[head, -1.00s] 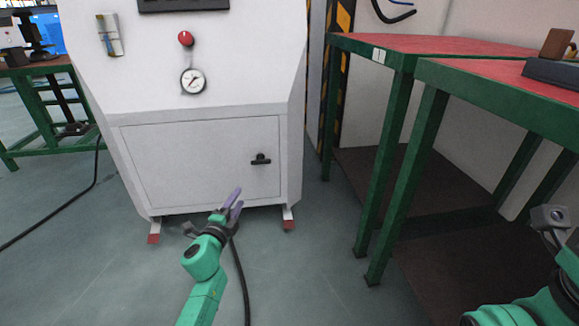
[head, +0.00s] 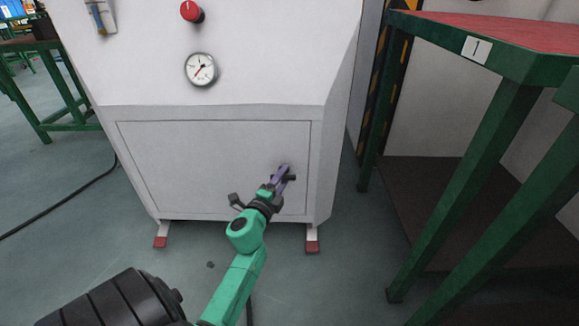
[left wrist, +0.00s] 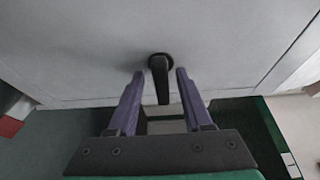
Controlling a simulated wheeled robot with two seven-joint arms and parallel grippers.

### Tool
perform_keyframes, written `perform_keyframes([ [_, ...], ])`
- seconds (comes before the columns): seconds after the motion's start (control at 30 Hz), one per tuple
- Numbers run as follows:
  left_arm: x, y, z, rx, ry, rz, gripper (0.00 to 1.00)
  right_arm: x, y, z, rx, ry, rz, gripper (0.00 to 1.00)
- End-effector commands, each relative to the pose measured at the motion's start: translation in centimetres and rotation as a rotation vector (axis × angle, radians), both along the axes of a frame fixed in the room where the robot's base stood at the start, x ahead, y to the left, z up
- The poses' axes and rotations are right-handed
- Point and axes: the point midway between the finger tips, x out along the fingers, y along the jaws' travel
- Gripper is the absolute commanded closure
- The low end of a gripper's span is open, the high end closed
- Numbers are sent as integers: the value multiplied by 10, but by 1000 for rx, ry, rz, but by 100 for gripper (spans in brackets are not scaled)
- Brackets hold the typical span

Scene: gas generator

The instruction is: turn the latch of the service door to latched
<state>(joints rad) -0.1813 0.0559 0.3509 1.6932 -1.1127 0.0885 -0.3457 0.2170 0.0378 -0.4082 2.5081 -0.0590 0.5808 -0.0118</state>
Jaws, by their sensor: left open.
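The service door (head: 190,165) is a pale grey panel, flat in the front of the white generator cabinet. Its latch (head: 292,178) is a small black handle near the door's right edge, partly hidden by my left gripper. My left gripper (head: 283,174) has purple fingers and is open at the latch. In the left wrist view the black latch (left wrist: 161,80) lies between the two open fingers, with a gap on each side. The fingers are not closed on it. My right gripper is not in view.
A red knob (head: 191,11) and a round gauge (head: 201,69) sit on the cabinet above the door. A green table with a red top (head: 510,30) stands at the right. A black cable (head: 65,205) lies on the floor at the left.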

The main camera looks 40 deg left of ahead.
Motion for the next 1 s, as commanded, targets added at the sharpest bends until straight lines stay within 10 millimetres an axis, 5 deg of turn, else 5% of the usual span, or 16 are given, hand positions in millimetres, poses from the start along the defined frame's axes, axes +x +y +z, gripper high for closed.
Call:
perform_keyframes([
  [0.27,0,-1,0,0,1,0,50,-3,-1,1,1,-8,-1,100],
  [0.4,0,-1,0,0,1,0,100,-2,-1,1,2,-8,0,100],
  [1.0,0,-1,0,0,1,0,100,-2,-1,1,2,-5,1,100],
])
